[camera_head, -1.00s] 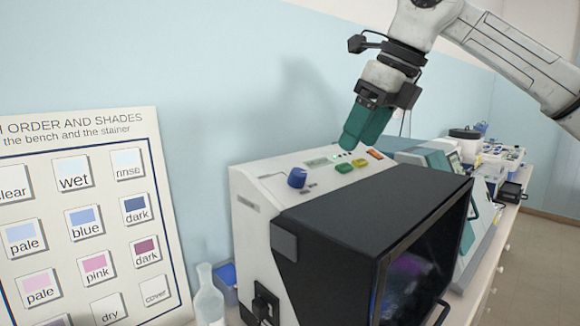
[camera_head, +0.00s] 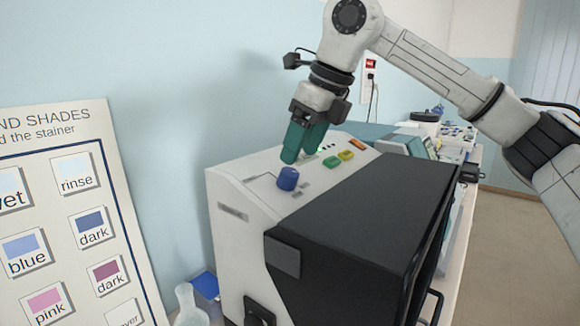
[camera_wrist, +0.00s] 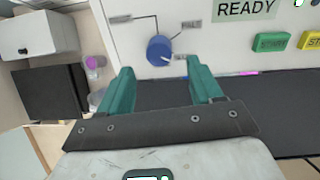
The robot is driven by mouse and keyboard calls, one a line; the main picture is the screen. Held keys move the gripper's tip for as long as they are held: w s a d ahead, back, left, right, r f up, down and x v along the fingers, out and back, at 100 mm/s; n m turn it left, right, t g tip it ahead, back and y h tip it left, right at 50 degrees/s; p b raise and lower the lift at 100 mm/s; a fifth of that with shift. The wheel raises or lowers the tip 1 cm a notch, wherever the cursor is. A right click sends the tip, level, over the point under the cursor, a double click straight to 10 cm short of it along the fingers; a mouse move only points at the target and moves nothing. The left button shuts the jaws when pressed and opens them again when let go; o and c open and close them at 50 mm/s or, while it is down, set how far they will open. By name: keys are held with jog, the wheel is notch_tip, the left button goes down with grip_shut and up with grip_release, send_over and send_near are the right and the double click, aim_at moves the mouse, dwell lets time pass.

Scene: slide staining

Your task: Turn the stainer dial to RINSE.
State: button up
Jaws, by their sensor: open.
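The stainer (camera_head: 240,200) is a white machine with a dark hood. Its blue dial (camera_head: 288,179) stands on the sloped top panel, and it also shows in the wrist view (camera_wrist: 158,50). A pale pointer mark on the dial seems to face lower right in the wrist view, towards a label partly hidden by a finger. A FILL label (camera_wrist: 192,25) is at the upper right of the dial; no RINSE label is readable. My gripper (camera_head: 300,157) is open with teal fingers, just above and behind the dial. In the wrist view the dial lies beyond the fingertips, between their lines, apparently untouched.
A green START button (camera_wrist: 271,42), a yellow button (camera_head: 346,155) and a READY display (camera_wrist: 246,8) are beside the dial. The black hood (camera_head: 350,230) is in front. A shade chart (camera_head: 125,215) leans on the left, with a bottle (camera_head: 188,305) and a blue box (camera_head: 205,285) near it.

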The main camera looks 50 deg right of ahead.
aim_at(292, 172)
jog(key=shift+p+x, duration=0.55)
jog(key=shift+x, duration=2.35)
jog(key=c, duration=1.1)
